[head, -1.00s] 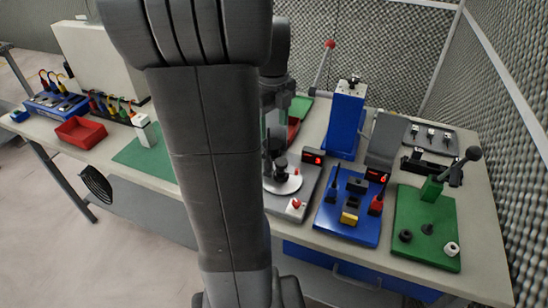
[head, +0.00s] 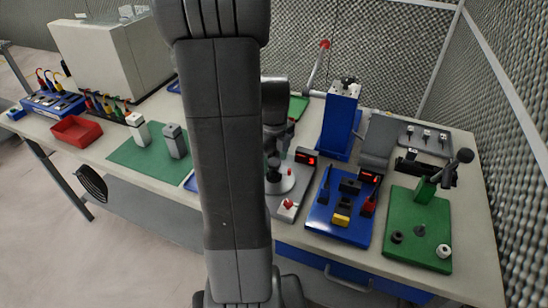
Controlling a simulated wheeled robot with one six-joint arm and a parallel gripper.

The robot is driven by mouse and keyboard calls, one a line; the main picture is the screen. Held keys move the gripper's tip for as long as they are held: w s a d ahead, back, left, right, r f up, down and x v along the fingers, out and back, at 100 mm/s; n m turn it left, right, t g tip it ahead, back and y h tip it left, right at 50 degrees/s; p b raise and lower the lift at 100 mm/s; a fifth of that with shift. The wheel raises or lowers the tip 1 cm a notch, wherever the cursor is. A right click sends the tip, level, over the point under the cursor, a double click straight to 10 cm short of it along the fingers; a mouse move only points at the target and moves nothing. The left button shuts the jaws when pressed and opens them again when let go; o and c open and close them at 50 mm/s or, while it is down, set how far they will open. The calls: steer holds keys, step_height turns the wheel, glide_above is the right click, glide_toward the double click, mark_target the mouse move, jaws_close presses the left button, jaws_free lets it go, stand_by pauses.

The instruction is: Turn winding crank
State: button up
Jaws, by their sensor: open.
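A grey unit (head: 302,188) with a pale round disc (head: 284,184) and a dark upright knob stands at the front middle of the bench. This looks like the winding crank, partly hidden behind my arm. A red lit display (head: 306,157) reading 3 is at its back right, and a red button (head: 288,204) is at its front. My gripper (head: 271,158) points down over the disc, close to the knob. The jaws are open, but the fingers are small and partly hidden. I cannot tell whether they touch the knob.
Right of the crank stand a blue board (head: 322,222) with black and yellow blocks, and a green board (head: 433,255) with a lever (head: 437,178). A tall blue press (head: 340,125) stands behind. Left are a green mat (head: 130,152) and a red tray (head: 77,131).

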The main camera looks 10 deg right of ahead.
steer(key=c, duration=1)
steer(key=shift+n, duration=0.7)
